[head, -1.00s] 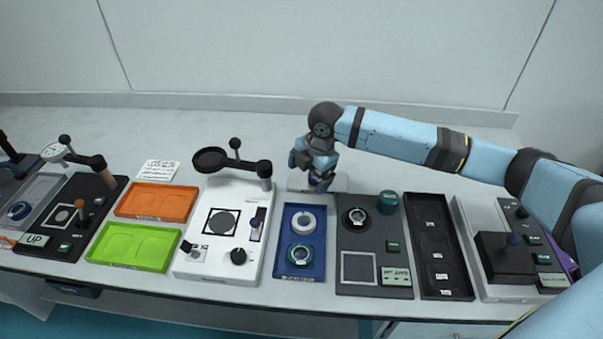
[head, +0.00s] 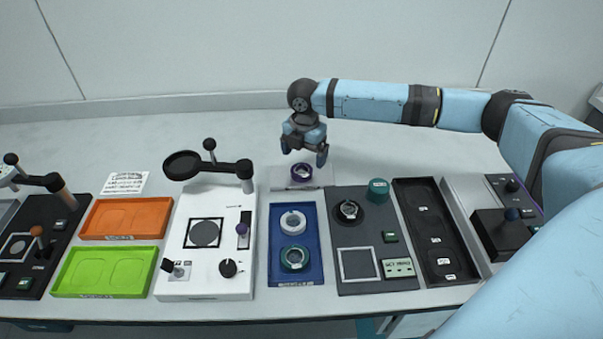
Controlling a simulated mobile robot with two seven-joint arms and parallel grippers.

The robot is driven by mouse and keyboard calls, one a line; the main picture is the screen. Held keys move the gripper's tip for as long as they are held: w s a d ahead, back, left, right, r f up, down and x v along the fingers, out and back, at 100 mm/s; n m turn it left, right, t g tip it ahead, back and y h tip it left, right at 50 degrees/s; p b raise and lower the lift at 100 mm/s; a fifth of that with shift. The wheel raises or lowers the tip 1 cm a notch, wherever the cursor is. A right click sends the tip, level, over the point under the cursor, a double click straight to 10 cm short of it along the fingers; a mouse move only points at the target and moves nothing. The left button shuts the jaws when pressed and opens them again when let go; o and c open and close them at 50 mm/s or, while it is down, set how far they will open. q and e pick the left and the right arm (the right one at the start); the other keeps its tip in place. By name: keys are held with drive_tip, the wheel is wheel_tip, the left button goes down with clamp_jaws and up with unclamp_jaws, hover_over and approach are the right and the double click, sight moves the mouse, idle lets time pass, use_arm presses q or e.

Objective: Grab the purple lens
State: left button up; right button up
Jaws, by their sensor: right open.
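The purple lens (head: 301,172) is a small dark purple ring on a pale square plate (head: 280,180) behind the blue tray. My right gripper (head: 305,156) points down just above and behind the lens in the picture. Its two fingers are spread apart with nothing between them. I cannot tell the exact height gap between fingertips and lens. My left gripper is not in view.
The blue tray (head: 296,259) holds a white ring (head: 293,222) and a green ring (head: 294,258). A white device with a black arm (head: 209,165) stands to the left. A grey panel (head: 350,240) with a green cylinder (head: 378,190) is to the right. The table behind is clear.

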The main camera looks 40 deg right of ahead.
sight(303, 169)
drive_tip(key=f, duration=0.2)
drive_tip(key=f+b, duration=0.1)
drive_tip(key=f, duration=0.2)
drive_tip(key=shift+w+a+f, duration=0.1)
drive_tip(key=shift+w+f, duration=0.05)
drive_tip(key=shift+w, duration=0.05)
drive_tip(key=c, duration=1.1)
